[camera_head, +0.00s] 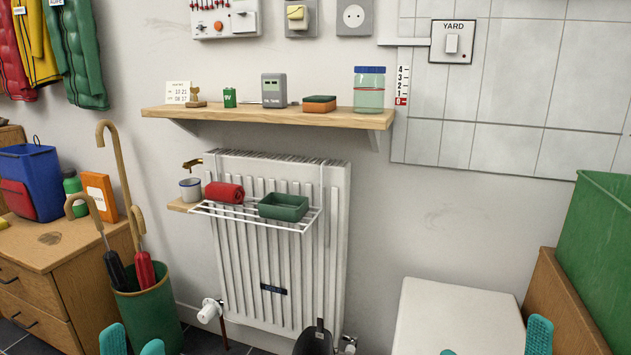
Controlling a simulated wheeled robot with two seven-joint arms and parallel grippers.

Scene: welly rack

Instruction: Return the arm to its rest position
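My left gripper (132,346) shows at the bottom left as two teal fingertips with a gap between them, open and with nothing seen in it. It appears in front of the green umbrella bin (150,308). My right gripper (493,346) shows at the bottom right as two teal fingertips set wide apart, open, in front of the white box-like top (455,305). The rest of both grippers and the arms are below the frame.
A radiator (285,265) with a wire rack holding a red roll (224,192) and a green tray (283,207) stands centre. A wooden shelf (265,117) with small items is above. Drawers (60,275) stand left; a green crate (600,235) is at right.

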